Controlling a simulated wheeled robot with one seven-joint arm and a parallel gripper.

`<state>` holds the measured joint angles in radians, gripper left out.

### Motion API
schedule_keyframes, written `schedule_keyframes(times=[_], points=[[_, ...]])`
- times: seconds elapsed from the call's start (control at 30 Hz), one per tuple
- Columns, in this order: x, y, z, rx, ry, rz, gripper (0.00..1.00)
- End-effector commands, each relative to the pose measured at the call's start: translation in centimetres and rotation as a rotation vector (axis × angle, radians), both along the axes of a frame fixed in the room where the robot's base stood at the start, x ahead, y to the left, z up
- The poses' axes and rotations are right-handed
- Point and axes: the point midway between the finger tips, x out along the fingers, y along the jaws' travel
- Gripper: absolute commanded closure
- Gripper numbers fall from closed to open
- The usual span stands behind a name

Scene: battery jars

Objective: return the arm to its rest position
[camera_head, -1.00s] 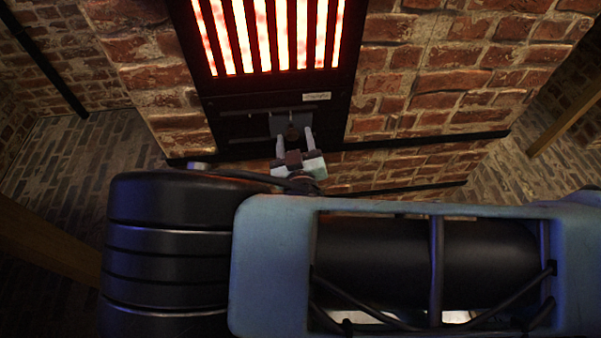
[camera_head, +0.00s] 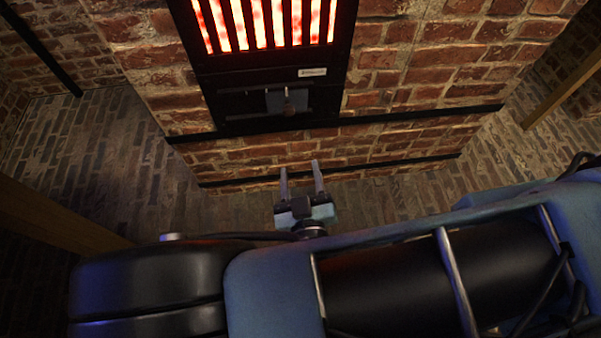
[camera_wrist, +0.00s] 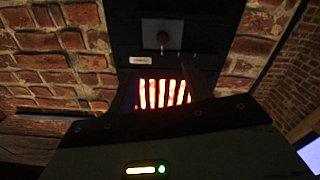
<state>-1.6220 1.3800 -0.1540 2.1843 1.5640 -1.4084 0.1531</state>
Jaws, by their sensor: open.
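My gripper (camera_head: 302,180) is open and empty in the head view, its two fingers pointing away toward the brick furnace wall. It is apart from the wall and below the black panel's lower edge in the picture. My arm's blue and black links fill the bottom of the head view. In the wrist view, the dark fingers (camera_wrist: 171,82) frame the glowing grate, with nothing between them.
A furnace with a glowing barred grate (camera_head: 268,24) is set in a brick wall (camera_head: 420,60). Below the grate is a black panel with a small knob-like handle (camera_head: 288,106). Wooden beams stand at left (camera_head: 50,215) and right (camera_head: 568,82). Brick floor (camera_head: 85,165) shows clear at left.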

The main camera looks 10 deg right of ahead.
Motion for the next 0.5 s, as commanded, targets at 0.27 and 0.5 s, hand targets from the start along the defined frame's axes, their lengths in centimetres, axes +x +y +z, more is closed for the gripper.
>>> schedule_keyframes(times=[0.27,0.5], points=[[0.03,0.02,-0.01,0.000,0.000,0.000,0.50],[0.18,0.12,-0.08,0.009,0.025,-0.008,0.50]])
